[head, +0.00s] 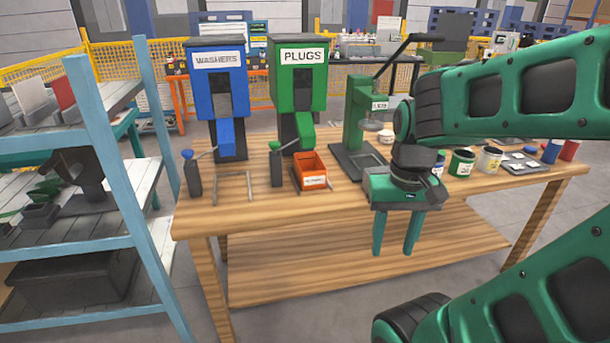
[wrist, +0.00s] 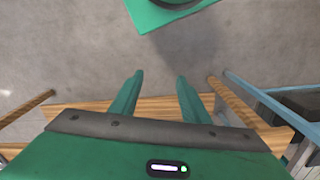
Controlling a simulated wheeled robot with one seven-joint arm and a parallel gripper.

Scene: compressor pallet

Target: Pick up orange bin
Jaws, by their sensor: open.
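The orange bin (head: 311,170) is a small open-topped box with a white label on its front. It stands on the wooden table under the spout of the green PLUGS dispenser (head: 297,88). My gripper (head: 393,248) hangs in front of the table's front edge, to the right of the bin and apart from it. Its two green fingers are spread and empty. In the wrist view my gripper (wrist: 160,78) points at the grey floor, with nothing between the fingers. The bin does not show in the wrist view.
A blue WASHERS dispenser (head: 217,90) stands left of the PLUGS one. A green press (head: 362,125) stands right of the bin. Small lever stands (head: 277,165) flank it on the left. Several cans (head: 461,163) are at the right. A blue shelf rack (head: 115,150) stands at the left.

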